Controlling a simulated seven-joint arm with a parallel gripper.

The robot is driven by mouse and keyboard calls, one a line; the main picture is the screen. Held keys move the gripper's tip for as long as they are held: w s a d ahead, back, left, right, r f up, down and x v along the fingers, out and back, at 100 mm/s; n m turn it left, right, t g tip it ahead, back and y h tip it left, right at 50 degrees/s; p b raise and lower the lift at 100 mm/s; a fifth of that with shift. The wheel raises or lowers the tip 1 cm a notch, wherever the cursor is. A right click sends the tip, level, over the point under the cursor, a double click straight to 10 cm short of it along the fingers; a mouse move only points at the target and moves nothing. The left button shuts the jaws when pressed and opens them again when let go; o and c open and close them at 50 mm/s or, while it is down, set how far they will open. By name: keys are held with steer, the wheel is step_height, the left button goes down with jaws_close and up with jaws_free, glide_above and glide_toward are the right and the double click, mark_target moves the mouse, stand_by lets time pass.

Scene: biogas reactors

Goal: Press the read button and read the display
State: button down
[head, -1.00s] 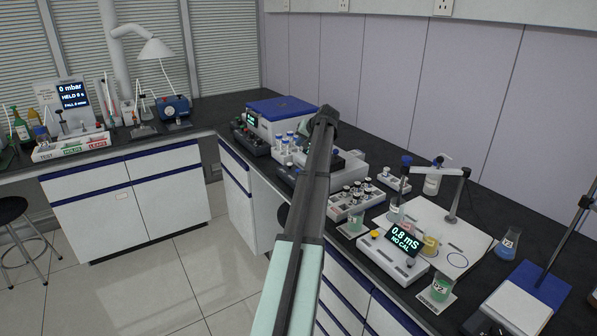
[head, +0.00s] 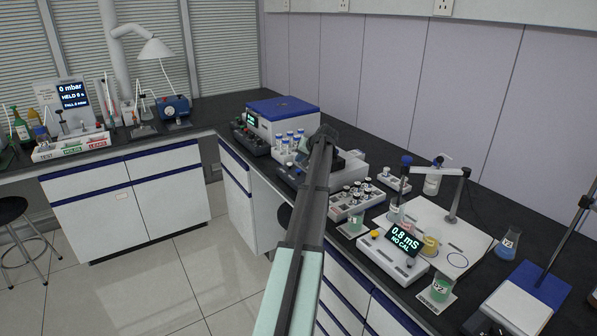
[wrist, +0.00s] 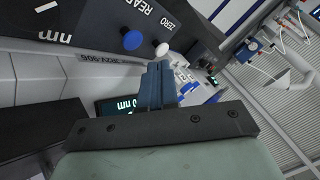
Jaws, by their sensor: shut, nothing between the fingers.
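In the wrist view, a dark panel (wrist: 98,22) carries the words READ and ZERO. A round blue button (wrist: 132,40) is by READ and a white button (wrist: 161,49) is by ZERO. My gripper (wrist: 157,68) is shut and empty, its tips just below the two buttons in the picture; I cannot tell whether they touch anything. In the head view my arm covers much of the pale instrument (head: 352,172).
A vial rack (head: 352,205) stands right of my arm. A blue-lidded box (head: 283,108) stands behind. Another display (head: 72,93) on the left bench reads 0 mbar.

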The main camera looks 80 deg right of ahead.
mark_target(300, 170)
steer(key=shift+f, duration=0.9)
steer(key=shift+f, duration=0.2)
stand_by(1.3)
steer(key=shift+f, duration=0.2)
steer(key=shift+f, duration=0.9)
stand_by(1.3)
steer(key=shift+r, duration=1.3)
steer(key=shift+r, duration=0.1)
steer(key=shift+r, duration=2.45)
steer(key=shift+f, duration=0.1)
